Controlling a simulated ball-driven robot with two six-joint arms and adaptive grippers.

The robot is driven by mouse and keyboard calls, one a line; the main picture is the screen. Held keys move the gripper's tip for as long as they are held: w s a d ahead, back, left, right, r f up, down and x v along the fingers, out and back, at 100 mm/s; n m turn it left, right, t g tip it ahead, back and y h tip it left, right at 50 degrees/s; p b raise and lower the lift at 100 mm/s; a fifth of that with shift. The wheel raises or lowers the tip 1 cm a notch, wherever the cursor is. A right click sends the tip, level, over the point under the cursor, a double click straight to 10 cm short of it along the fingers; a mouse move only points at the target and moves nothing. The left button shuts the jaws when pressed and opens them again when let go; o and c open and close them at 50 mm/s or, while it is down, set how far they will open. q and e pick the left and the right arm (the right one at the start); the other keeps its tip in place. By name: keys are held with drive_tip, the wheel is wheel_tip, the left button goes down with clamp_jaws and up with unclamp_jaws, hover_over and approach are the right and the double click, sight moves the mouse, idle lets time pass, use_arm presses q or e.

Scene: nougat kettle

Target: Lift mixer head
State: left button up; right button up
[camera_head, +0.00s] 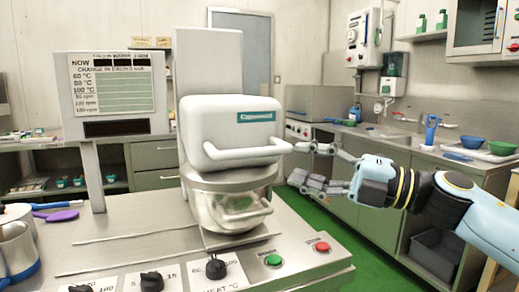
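The white mixer head (229,124) is down over a steel kettle bowl (228,205), on the steel machine top. A white bar handle (250,153) runs across the front of the head, its right end near my gripper. My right gripper (299,164) comes in from the right with its fingers spread apart, pointing left, and nothing shows between them. The fingertips are just right of the handle; whether the upper one touches it I cannot tell. My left gripper is not in view.
A sign panel (113,90) on a post stands left of the head. Knobs, a green button (273,260) and a red button (321,247) line the machine's front. A purple spatula (60,216) and a steel pot (16,252) are at the left. A sink counter runs behind my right arm.

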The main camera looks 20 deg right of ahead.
sight(266, 153)
drive_tip(key=p+x, duration=0.1)
drive_tip(key=x, duration=0.6)
drive_tip(key=shift+w+a+r+p, duration=0.1)
drive_tip(key=shift+w+a+p, duration=0.15)
drive_tip(key=shift+w+p, duration=0.15)
drive_tip(key=shift+w+a, duration=0.35)
drive_tip(key=shift+a, duration=0.1)
clamp_jaws()
